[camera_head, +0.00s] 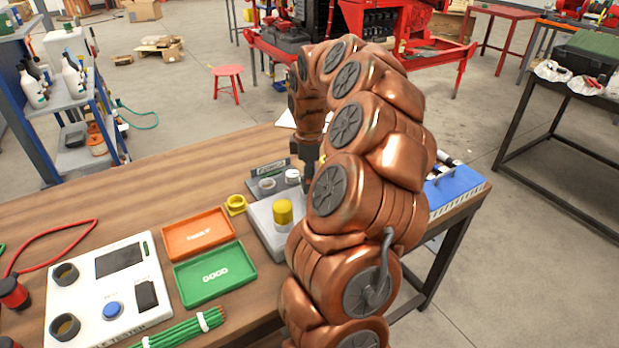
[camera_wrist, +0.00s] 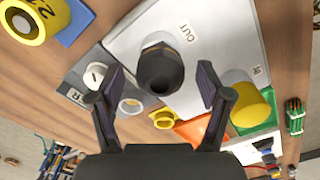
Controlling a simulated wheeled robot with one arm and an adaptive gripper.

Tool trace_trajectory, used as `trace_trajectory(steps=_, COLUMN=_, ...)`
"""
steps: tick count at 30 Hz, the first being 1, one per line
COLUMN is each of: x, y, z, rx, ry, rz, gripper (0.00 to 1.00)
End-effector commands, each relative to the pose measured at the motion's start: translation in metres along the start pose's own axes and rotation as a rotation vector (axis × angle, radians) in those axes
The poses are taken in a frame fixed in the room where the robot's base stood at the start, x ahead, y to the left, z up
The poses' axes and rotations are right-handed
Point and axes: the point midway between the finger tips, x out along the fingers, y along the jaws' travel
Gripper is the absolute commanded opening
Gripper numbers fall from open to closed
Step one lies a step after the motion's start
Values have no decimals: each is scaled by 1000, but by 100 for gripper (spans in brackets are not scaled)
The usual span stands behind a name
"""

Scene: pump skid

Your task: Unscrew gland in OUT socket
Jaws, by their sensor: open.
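A black hex gland (camera_wrist: 160,70) stands in the socket beside the OUT label on a pale grey box (camera_wrist: 215,45). In the wrist view it sits between the two fingers of my gripper (camera_wrist: 162,78). The fingers are spread, with a visible gap on each side of the gland. On the same box a yellow cap (camera_wrist: 250,108) tops a second socket. In the head view the box (camera_head: 263,218) and its yellow cap (camera_head: 283,212) show left of my arm. My arm covers the gland and most of my gripper there.
A grey tray (camera_head: 253,187) with light round parts lies behind the box. A yellow ring (camera_head: 235,204), an orange tray (camera_head: 198,235) and a green tray (camera_head: 215,274) lie to its left. A white tester (camera_head: 125,255) stands farther left. A blue container (camera_head: 462,190) is right of my arm.

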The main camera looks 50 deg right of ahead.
Motion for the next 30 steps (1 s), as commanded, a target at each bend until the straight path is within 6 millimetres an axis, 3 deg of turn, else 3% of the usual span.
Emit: trace_trajectory(steps=30, x=5, y=0, z=1, rx=671, ry=-1, rz=1, gripper=78)
